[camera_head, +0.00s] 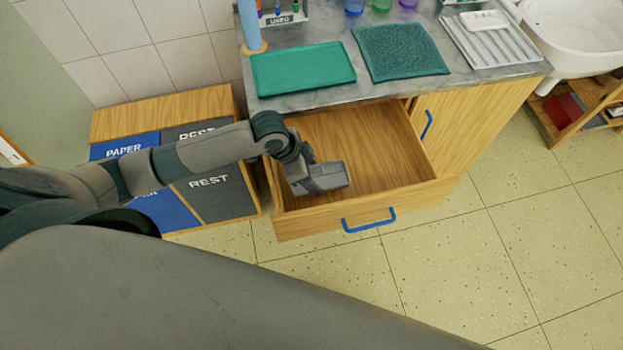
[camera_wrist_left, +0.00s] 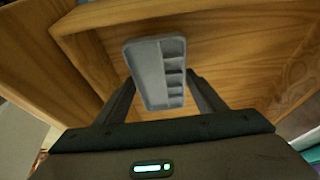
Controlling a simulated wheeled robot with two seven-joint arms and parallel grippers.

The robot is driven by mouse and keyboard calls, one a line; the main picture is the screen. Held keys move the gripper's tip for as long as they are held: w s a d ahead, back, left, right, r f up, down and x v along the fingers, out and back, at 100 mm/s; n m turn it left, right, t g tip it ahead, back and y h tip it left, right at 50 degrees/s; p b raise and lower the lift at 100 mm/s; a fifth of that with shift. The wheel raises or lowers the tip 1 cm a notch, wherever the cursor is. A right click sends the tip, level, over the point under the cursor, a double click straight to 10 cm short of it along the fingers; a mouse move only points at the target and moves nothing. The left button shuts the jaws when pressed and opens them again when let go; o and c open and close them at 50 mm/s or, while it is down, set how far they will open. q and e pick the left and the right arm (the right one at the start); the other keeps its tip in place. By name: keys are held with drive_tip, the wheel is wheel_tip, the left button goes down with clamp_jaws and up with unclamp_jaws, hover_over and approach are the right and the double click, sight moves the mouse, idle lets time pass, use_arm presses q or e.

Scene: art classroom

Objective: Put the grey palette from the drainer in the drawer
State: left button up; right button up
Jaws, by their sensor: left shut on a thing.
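The grey palette (camera_wrist_left: 147,75), with a long well and several small compartments, is between the fingers of my left gripper (camera_wrist_left: 163,88) in the left wrist view. The gripper is shut on it. In the head view my left gripper (camera_head: 320,179) is over the left part of the open wooden drawer (camera_head: 385,150); I cannot clearly make out the palette there. The drawer, with its blue handle, is pulled out and its visible floor is bare. The white ribbed drainer (camera_head: 510,57) lies on the counter at upper right. My right gripper is not in view.
A green tray (camera_head: 303,68) and a dark teal mat (camera_head: 400,50) lie on the grey counter above the drawer. A cupboard door (camera_head: 470,120) is right of the drawer. Labelled bins (camera_head: 215,195) stand at left, and a white sink (camera_head: 570,35) is at upper right.

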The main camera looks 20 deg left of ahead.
use_arm(q)
drive_tip(key=shift+s+f, duration=0.1)
drive_tip(key=shift+s, duration=0.05)
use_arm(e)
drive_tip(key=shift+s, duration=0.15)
use_arm(q)
drive_tip(key=shift+f, duration=0.35)
drive_tip(key=shift+f+p, duration=0.4)
drive_tip(key=shift+f, duration=1.2)
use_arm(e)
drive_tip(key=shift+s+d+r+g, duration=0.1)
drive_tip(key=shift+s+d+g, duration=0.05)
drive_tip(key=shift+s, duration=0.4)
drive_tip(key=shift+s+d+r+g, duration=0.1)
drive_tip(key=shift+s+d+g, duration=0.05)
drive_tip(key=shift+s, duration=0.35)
use_arm(q)
drive_tip(key=shift+f, duration=0.1)
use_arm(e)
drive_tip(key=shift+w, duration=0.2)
use_arm(q)
drive_tip(key=o, duration=1.1)
drive_tip(key=shift+c, duration=0.2)
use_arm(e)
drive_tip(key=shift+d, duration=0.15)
use_arm(q)
drive_tip(key=shift+a, duration=0.1)
